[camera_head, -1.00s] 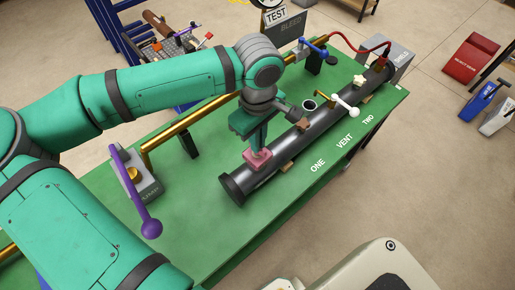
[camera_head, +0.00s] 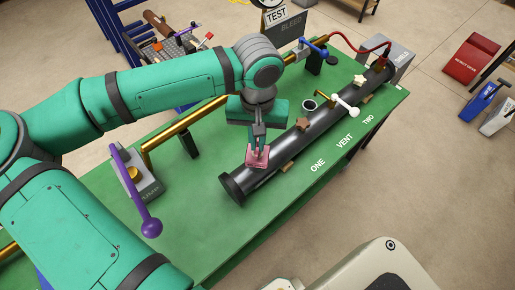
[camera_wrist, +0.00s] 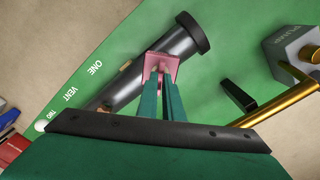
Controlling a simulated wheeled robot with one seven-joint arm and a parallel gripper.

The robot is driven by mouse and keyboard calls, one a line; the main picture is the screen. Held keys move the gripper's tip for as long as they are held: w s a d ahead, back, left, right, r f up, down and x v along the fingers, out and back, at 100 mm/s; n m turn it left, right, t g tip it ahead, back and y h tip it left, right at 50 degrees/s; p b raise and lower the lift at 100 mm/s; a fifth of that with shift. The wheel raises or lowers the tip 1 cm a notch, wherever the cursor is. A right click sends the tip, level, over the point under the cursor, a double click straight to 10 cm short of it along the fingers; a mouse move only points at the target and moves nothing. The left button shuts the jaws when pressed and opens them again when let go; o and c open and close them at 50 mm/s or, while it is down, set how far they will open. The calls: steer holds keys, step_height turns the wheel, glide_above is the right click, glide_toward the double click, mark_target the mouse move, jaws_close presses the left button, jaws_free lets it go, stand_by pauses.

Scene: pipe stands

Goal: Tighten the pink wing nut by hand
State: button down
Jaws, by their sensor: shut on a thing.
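The pink wing nut (camera_head: 257,155) sits on top of the black pipe (camera_head: 237,184) near its front end, on the side of the word ONE. It also shows in the wrist view (camera_wrist: 161,65), at the tips of my fingers. My gripper (camera_head: 258,147) points down from above and is shut on the pink wing nut. In the wrist view my two green fingers (camera_wrist: 161,82) reach up to it. The fingers hide part of the nut, and its thread cannot be seen.
A brown wing nut (camera_head: 302,123), a white lever (camera_head: 345,105) and a cream wing nut (camera_head: 359,80) stand farther along the pipe. A purple lever (camera_head: 134,190) and brass pipe (camera_head: 180,127) are on the left. The green bench top (camera_head: 190,225) is clear in front.

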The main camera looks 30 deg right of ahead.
steer(key=c, duration=2)
jaws_free()
steer(key=shift+c, duration=0.2)
steer(key=shift+r, duration=0.7)
